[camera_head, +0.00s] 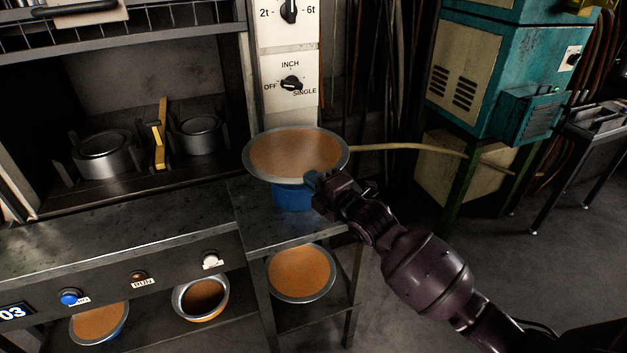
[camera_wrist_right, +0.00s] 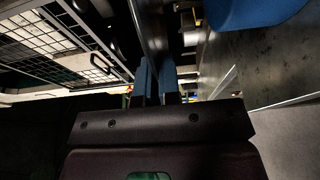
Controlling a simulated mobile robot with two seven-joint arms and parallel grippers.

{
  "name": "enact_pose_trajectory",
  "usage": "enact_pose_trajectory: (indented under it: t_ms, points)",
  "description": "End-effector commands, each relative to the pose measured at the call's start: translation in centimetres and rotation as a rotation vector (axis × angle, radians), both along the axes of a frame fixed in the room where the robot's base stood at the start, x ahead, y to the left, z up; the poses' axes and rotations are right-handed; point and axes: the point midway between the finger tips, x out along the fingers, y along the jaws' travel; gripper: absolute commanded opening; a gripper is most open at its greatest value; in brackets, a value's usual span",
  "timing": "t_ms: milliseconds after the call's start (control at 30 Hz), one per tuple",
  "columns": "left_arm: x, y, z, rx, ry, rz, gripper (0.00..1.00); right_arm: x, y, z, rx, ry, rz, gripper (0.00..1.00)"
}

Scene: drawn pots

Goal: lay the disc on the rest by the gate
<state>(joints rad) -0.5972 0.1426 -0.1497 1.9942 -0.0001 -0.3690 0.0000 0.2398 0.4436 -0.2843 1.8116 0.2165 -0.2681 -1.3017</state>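The disc (camera_head: 295,152) is a wide brown-orange round with a grey rim. It is held about level over the small side table. My right gripper (camera_head: 316,183) is at its near right edge. In the right wrist view the blue fingertips (camera_wrist_right: 157,82) are closed on either side of the thin grey disc edge (camera_wrist_right: 152,28). A blue round stand (camera_head: 293,197), perhaps the rest, is on the table below the disc. It also shows in the right wrist view (camera_wrist_right: 250,10), with a gap to the disc. The wire-mesh gate (camera_head: 130,22) is at upper left. My left gripper is out of view.
The press bay at left holds two grey ring-shaped tools (camera_head: 103,155) with a yellow bar (camera_head: 160,135) between them. Pots (camera_head: 201,297) stand on lower shelves. A control post (camera_head: 291,75) rises behind the disc. A teal cabinet (camera_head: 500,75) is at right, with open floor before it.

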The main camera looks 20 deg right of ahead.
Motion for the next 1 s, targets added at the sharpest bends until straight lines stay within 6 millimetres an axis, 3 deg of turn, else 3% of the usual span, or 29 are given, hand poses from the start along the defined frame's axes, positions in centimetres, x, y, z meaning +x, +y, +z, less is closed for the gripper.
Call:
enact_pose_trajectory:
  t_ms: [33, 500, 1000]
  points:
    - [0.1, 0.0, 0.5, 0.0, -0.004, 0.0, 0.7, 0.0, -0.1, 0.4, -0.002, -0.004, 0.0, 0.0]
    - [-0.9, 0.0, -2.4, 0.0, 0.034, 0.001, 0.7, 0.0, 0.0, -3.9, 0.001, 0.001, 0.0, 0.0]
    - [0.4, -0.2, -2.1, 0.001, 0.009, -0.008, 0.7, 0.0, 0.0, -5.7, 0.0, -0.002, 0.0, 0.0]
